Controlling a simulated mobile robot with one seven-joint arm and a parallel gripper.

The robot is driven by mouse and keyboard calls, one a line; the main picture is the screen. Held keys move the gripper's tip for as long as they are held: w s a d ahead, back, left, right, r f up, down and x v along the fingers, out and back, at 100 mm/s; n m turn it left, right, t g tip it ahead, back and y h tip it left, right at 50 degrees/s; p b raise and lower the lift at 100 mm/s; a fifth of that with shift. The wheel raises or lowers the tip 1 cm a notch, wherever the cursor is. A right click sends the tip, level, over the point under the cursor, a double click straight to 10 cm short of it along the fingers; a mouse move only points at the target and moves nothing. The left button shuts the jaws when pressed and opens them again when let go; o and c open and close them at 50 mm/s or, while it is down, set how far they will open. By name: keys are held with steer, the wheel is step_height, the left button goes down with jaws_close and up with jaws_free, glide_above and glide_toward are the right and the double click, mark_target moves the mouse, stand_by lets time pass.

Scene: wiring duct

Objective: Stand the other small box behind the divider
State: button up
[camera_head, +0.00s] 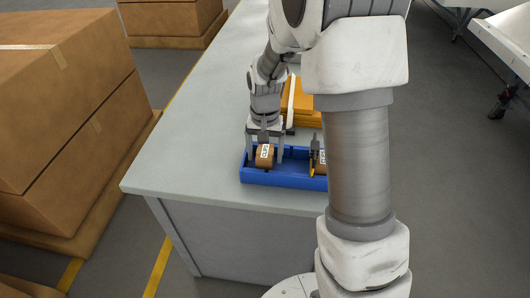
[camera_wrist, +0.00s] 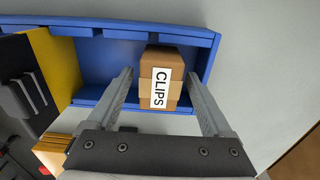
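A small brown box labelled CLIPS (camera_wrist: 161,75) stands in a blue tray (camera_wrist: 205,62); in the head view the box (camera_head: 264,159) is in the tray's left part. My gripper (camera_head: 265,148) is over it, with one finger on each side. In the wrist view the fingers of my gripper (camera_wrist: 159,82) are spread, with a gap between each and the box. A yellow and black divider (camera_wrist: 62,65) crosses the tray; in the head view the divider (camera_head: 313,160) is right of the box. Another small labelled box (camera_head: 322,160) is beyond the divider, partly hidden by my arm.
The tray (camera_head: 283,179) is near the front edge of a grey bench (camera_head: 190,130). Orange boxes (camera_head: 298,98) are stacked behind the tray. The bench left of the tray is clear. Large cartons (camera_head: 60,110) stand on the floor to the left.

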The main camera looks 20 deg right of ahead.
mark_target(265, 151)
step_height(265, 151, up, 12)
steer(key=f+p, duration=0.1)
steer(key=p, duration=0.1)
steer(key=s+r+n+t, duration=0.2)
steer(key=s+r+t, duration=0.1)
steer(key=s+r, duration=0.7)
steer(key=s+r+n+t, duration=0.1)
steer(key=s+n+t, duration=0.1)
steer(key=s, duration=0.9)
steer(key=shift+s+r+n+t, duration=0.2)
steer(key=shift+r+n+t, duration=0.1)
steer(key=shift+r, duration=0.05)
step_height(265, 151, up, 3)
steer(key=shift+f+p, duration=0.15)
steer(key=shift+p, duration=1.1)
